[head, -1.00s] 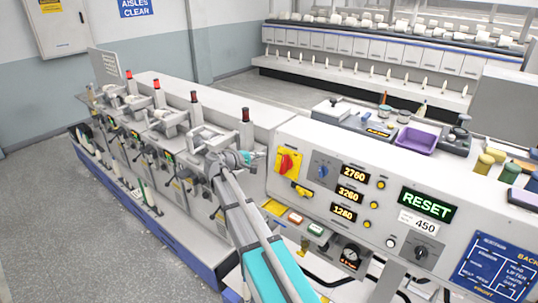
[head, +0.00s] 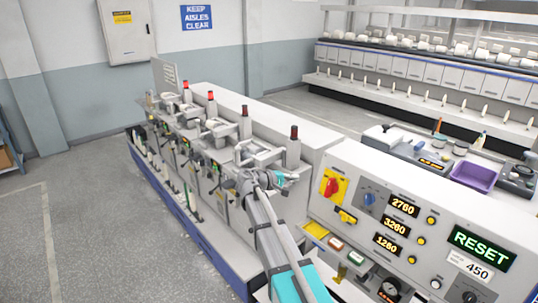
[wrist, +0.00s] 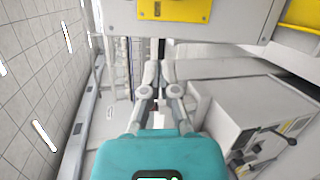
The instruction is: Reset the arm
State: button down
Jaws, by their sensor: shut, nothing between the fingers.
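My arm (head: 268,235) reaches from the bottom of the head view towards the row of winding units. My gripper (wrist: 158,70) shows in the wrist view with its two fingers together and nothing between them. In the head view its small teal part is in front of the nearest winding unit, and its fingertips are too small to make out. The control panel (head: 405,215) stands right of the arm, with a green RESET display (head: 481,248).
The winding machine (head: 215,165) with several red-topped posts runs back to the left, close behind my arm. A purple tray (head: 474,175) sits on the panel's top. Grey floor (head: 90,220) is open at the left. Another long machine (head: 430,75) stands at the back.

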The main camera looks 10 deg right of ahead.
jog(key=s+f+m+g+y+b, duration=0.3)
jog(key=s+f+y+b, duration=0.35)
jog(key=s+f, duration=0.8)
jog(key=s+a+f+m+g+y+b, duration=0.1)
jog(key=s+a+f+y+b, duration=0.4)
jog(key=s+a+f+y, duration=0.3)
jog(key=s+a+f, duration=0.1)
jog(key=s+f, duration=0.3)
jog(key=shift+m, duration=0.4)
jog(key=shift+s+f, duration=0.1)
jog(key=shift+s, duration=0.1)
